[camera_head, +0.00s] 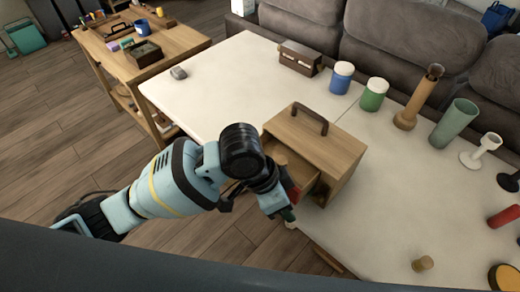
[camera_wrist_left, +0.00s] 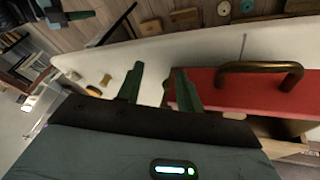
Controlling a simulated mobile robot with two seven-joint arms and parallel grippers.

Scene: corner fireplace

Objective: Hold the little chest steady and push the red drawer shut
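The little chest (camera_head: 335,155) is a light wooden box with a dark handle on top, standing on the white table. Its red drawer (camera_head: 301,184) sticks out of the front, partly hidden by my left arm. In the left wrist view the red drawer front (camera_wrist_left: 240,97) carries a brass handle (camera_wrist_left: 262,69). My left gripper (camera_wrist_left: 160,75) is open with nothing between its green fingers. One finger overlaps the end of the red front in that view; I cannot tell whether it touches. In the head view the left gripper (camera_head: 285,208) is beside the drawer. My right gripper is not in view.
The white table (camera_head: 225,85) has free room left of the chest. A brown box (camera_head: 300,58), a blue jar (camera_head: 341,78), a green jar (camera_head: 374,94) and vases stand behind. A red cup (camera_head: 504,216) and a small wooden piece (camera_head: 422,263) lie at right.

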